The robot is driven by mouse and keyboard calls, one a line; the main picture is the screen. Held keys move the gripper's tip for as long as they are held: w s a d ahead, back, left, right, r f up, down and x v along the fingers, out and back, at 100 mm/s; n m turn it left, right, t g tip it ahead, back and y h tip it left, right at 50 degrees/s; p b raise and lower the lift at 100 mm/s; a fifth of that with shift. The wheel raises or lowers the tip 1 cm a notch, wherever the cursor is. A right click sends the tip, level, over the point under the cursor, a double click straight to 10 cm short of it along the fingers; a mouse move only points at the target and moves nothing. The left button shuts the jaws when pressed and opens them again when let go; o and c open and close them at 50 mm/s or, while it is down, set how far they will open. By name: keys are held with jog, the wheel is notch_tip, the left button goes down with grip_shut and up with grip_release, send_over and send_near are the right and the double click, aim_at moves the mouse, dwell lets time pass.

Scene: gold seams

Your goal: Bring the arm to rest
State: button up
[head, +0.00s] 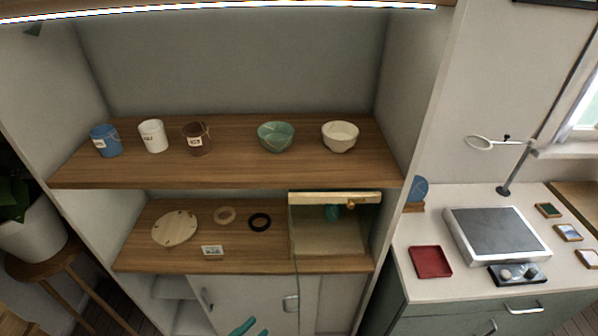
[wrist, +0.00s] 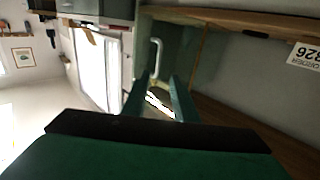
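My gripper (wrist: 161,92) shows in the wrist view with its two green fingers apart and nothing between them. In the head view, the teal tips of my gripper (head: 252,330) show at the bottom edge, in front of the white cabinet doors below the shelves. Most of the arm is out of the head view. The wrist view is turned sideways and shows a green cabinet front with a pale handle (wrist: 156,58) beyond the fingers.
The upper shelf (head: 240,173) holds several cups and two bowls. The lower shelf (head: 190,262) holds a round board, two rings and a glass-fronted box (head: 330,235). On the right, a counter (head: 420,295) carries a grey-topped device (head: 495,235) and a red tray (head: 430,261). A stool with a plant stands left.

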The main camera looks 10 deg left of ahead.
jog(key=s+d+f+n+y, duration=0.35)
jog(key=s+d, duration=0.35)
jog(key=s, duration=0.6)
jog(key=s+d+r+n+y, duration=0.1)
jog(key=s+d+r+y, duration=0.1)
jog(key=d, duration=0.4)
jog(key=s+d+r+n+y, duration=0.1)
jog(key=d+r+y, duration=0.1)
jog(key=d, duration=0.3)
jog(key=shift+s+d+r+y, duration=0.25)
jog(key=shift+s+d+y, duration=0.15)
jog(key=shift+y, duration=0.25)
